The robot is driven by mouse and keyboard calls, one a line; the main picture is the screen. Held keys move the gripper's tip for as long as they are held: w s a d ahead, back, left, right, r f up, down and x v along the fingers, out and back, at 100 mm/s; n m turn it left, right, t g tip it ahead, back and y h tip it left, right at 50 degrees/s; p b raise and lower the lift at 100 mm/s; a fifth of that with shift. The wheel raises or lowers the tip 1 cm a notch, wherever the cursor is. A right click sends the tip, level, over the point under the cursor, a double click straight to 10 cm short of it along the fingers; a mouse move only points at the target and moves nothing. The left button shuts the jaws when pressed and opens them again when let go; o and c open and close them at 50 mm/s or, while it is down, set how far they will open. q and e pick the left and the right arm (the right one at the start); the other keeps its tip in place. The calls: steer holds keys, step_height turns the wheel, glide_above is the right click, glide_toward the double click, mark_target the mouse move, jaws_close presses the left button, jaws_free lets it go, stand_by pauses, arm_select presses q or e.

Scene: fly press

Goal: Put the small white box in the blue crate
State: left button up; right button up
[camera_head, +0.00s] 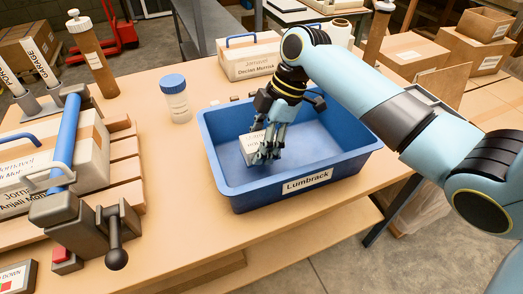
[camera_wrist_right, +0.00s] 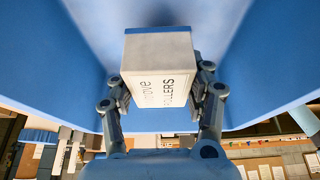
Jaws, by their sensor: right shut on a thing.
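The small white box (camera_head: 250,147) has dark print on its side and is inside the outline of the blue crate (camera_head: 337,183) in the head view. My right gripper (camera_head: 270,146) reaches down into the crate and is shut on the box. In the right wrist view the white box (camera_wrist_right: 158,75) sits between the two fingers of my right gripper (camera_wrist_right: 160,92), with the blue crate walls (camera_wrist_right: 265,65) around it. I cannot tell whether the box touches the crate floor. My left gripper is not in view.
A jar with a blue lid (camera_head: 175,98) stands left of the crate. A white box with a blue handle (camera_head: 248,56) is behind it. A press with a blue bar and ball handle (camera_head: 115,235) is at the left. Bare table (camera_head: 180,190) lies between press and crate.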

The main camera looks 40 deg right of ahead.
step_height(320, 180, down, 3)
steer(key=shift+r, duration=0.15)
steer(key=shift+f, duration=0.45)
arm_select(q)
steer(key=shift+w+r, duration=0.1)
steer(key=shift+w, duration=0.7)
arm_select(e)
steer(key=o, duration=1.4)
steer(key=shift+f, duration=0.1)
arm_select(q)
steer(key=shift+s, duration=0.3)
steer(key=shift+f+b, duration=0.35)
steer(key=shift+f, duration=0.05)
arm_select(e)
steer(key=v, duration=1.2)
